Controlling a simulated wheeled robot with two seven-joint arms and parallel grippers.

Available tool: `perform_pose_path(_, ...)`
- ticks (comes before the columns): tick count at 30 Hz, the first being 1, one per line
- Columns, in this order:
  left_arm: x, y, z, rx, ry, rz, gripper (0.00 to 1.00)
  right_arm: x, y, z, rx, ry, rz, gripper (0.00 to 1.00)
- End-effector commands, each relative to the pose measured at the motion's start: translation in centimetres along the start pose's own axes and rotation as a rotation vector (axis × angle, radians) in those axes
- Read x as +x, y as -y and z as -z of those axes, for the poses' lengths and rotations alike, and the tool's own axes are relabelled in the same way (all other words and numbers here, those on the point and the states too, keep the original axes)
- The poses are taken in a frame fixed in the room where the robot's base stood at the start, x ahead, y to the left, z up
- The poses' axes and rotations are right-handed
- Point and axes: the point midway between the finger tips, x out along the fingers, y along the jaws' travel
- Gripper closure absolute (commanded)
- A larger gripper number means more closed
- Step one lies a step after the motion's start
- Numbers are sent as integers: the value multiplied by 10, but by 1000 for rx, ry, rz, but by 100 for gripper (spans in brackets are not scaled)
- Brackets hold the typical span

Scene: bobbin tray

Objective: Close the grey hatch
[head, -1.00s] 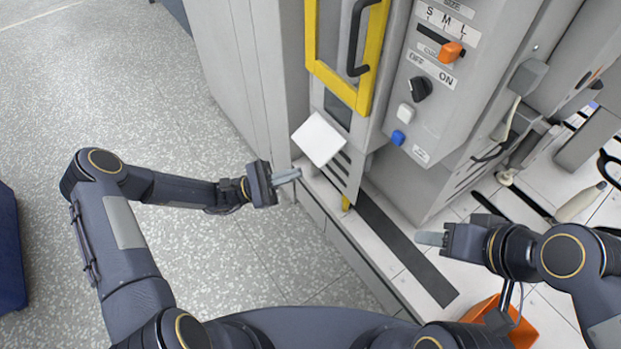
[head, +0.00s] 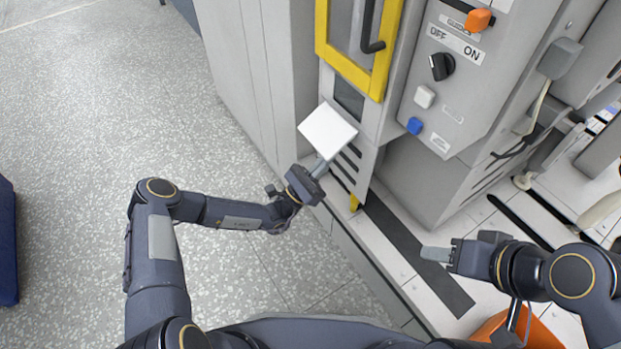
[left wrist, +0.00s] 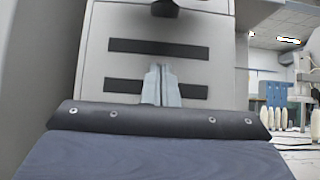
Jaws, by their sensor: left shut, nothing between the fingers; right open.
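The grey hatch (head: 328,130) looks like a pale square flap standing out from the front of the machine, below the yellow-framed door. My left gripper (head: 320,168) is shut and empty, its fingertips at the lower edge of the flap; I cannot tell whether they touch it. In the left wrist view its closed fingers (left wrist: 161,85) point at a grey panel (left wrist: 205,70) with dark slots. My right gripper (head: 436,254) is open and empty, low at the right over the pale floor strip, away from the hatch.
The yellow-framed door (head: 345,65) with a dark handle (head: 370,30) is above the hatch. A control panel (head: 450,85) with a dark knob and several buttons is to its right. An orange bin (head: 535,330) is at the lower right. The speckled floor (head: 120,110) at left is clear.

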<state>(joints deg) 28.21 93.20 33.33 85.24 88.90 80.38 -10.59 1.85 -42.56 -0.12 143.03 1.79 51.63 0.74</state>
Motion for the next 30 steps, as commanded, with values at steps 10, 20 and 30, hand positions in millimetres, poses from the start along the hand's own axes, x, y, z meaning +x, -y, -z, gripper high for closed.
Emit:
perform_pose_path(10,7,0,-37,0,0,0,100,4,-2,-2,0,0,0,53)
perform_pose_path(20,7,0,-39,0,0,0,100,4,-2,-2,0,0,0,53)
perform_pose_path(30,4,-4,-50,1,-52,-1,100,-12,6,6,0,0,0,53)
